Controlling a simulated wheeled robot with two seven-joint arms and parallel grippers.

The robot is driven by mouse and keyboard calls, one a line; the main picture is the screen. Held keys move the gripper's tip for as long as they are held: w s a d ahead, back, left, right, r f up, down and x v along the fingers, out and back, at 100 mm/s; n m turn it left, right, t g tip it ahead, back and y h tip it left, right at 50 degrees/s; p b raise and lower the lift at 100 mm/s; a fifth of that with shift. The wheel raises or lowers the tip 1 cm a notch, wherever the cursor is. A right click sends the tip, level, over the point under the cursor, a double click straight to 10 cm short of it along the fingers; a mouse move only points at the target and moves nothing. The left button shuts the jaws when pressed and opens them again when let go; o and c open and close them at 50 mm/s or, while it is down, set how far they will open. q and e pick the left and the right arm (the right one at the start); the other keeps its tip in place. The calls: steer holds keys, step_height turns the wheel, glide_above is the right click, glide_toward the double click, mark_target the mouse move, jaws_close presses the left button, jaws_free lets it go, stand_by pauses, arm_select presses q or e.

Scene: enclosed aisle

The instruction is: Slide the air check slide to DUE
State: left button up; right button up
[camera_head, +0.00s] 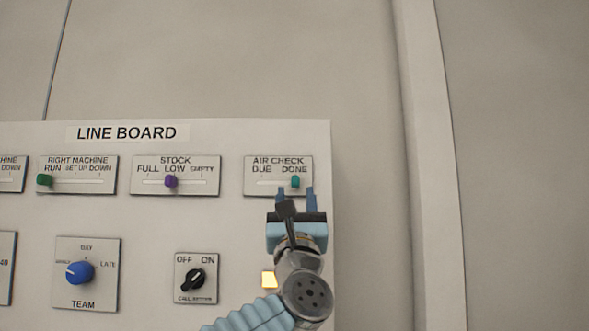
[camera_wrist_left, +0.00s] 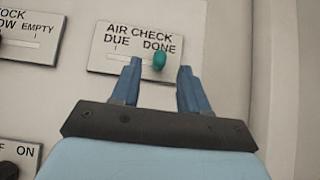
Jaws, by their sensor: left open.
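The AIR CHECK plate (camera_head: 278,175) is at the upper right of the board, with DUE on the left and DONE on the right. Its teal slide knob (camera_head: 295,182) stands under DONE. In the left wrist view the teal knob (camera_wrist_left: 159,61) is at the right end of the slot, just beyond the fingertips. My left gripper (camera_head: 311,191) is open, just below the plate. In the left wrist view my left gripper (camera_wrist_left: 160,68) has its two blue fingers apart, one on either side of the knob's line, with nothing visibly held. My right gripper is not in view.
The LINE BOARD (camera_head: 225,140) also carries a STOCK slide (camera_head: 171,181), a RIGHT MACHINE slide (camera_head: 45,180), a blue TEAM dial (camera_head: 79,272) and a black OFF/ON switch (camera_head: 194,280). A vertical post (camera_head: 432,150) stands right of the board.

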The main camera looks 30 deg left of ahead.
mark_target(295, 182)
arm_select(q)
steer(key=p+x, duration=0.2)
steer(key=x, duration=0.3)
steer(key=shift+w+r, duration=0.15)
steer(key=shift+r, duration=0.1)
steer(key=shift+a, duration=0.1)
jaws_close()
steer(key=shift+f, duration=0.1)
